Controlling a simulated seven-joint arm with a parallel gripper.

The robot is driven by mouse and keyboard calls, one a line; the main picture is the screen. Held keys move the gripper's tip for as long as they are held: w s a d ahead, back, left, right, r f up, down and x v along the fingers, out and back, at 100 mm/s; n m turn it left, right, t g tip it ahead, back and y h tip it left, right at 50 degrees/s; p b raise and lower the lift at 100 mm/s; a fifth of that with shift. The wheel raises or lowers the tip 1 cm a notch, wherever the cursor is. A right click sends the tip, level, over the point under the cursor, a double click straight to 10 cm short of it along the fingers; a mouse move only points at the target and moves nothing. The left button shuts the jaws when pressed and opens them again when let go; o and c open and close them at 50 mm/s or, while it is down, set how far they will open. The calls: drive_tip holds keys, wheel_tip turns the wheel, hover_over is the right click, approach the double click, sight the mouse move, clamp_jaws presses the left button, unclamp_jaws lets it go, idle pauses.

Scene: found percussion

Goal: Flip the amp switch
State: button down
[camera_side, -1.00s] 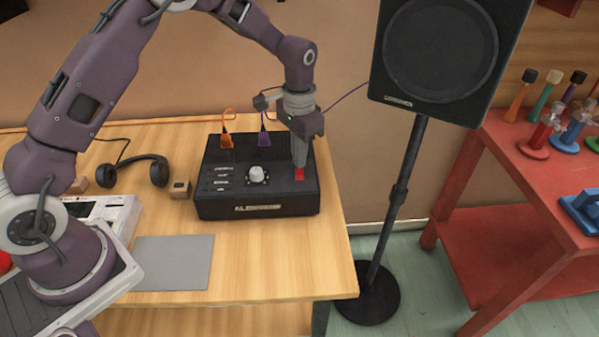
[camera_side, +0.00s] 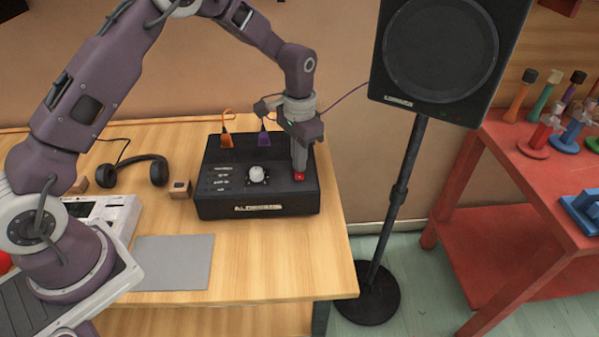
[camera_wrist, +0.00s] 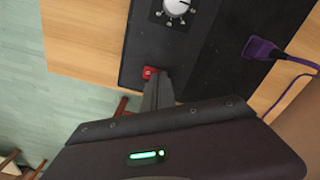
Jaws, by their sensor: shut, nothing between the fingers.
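The amp (camera_side: 257,205) is a black box on the wooden table, with a white knob (camera_side: 258,174) on its top and a label on its front. Its red switch (camera_side: 299,176) sits near the right front of the top and is partly covered by my gripper. My gripper (camera_side: 300,170) is shut and empty, pointing down with its tips at the switch; whether they touch it I cannot tell. In the wrist view the red switch (camera_wrist: 150,72) shows right beside the fingertips, with the knob (camera_wrist: 176,7) beyond.
Orange (camera_side: 227,139) and purple (camera_side: 264,139) plugs stand at the amp's back. Headphones (camera_side: 150,172), a small wooden block (camera_side: 180,190) and a grey mat (camera_side: 172,262) lie left. A speaker (camera_side: 440,55) on a stand and a red table (camera_side: 490,250) are right.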

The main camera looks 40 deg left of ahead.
drive_tip(key=shift+f, duration=0.25)
drive_tip(key=shift+r, duration=3.55)
drive_tip(key=s+r+n+t, duration=0.1)
drive_tip(key=s+r+t, duration=0.1)
drive_tip(key=s+r, duration=1.1)
drive_tip(key=s+r+n+t, duration=0.2)
drive_tip(key=s+r+t, duration=0.1)
drive_tip(key=s, duration=1.6)
drive_tip(key=shift+a+r+t, duration=0.2)
drive_tip(key=shift+a+t, duration=0.1)
drive_tip(key=shift+a, duration=0.15)
